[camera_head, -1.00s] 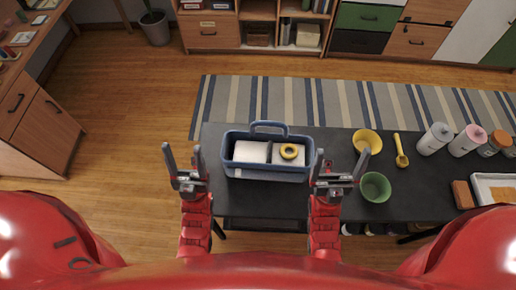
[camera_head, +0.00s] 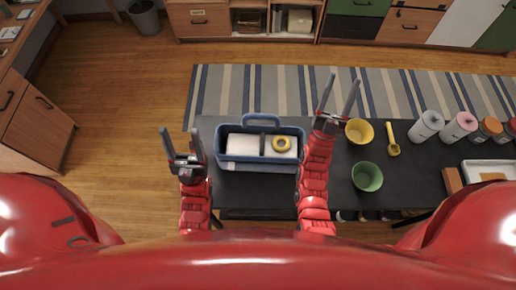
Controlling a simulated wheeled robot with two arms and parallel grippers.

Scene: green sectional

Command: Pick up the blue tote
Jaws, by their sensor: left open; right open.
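The blue tote (camera_head: 235,165) stands on the black table in the head view, with its handle (camera_head: 262,118) raised at the far side. It holds a white block (camera_head: 242,145) and a yellow ring (camera_head: 282,144). My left gripper (camera_head: 181,134) is open and empty, just left of the tote and apart from it. My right gripper (camera_head: 341,84) is open and empty, beyond the tote's right far corner, with its fingers pointing away from me. The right forearm passes close along the tote's right end; I cannot tell whether it touches.
On the black table (camera_head: 263,190), right of the tote, are a yellow bowl (camera_head: 360,131), a green bowl (camera_head: 367,176), a yellow scoop (camera_head: 391,141), several jars, a brown block (camera_head: 452,181) and a white tray (camera_head: 473,178). A striped rug (camera_head: 290,85) lies beyond. Open floor is at left.

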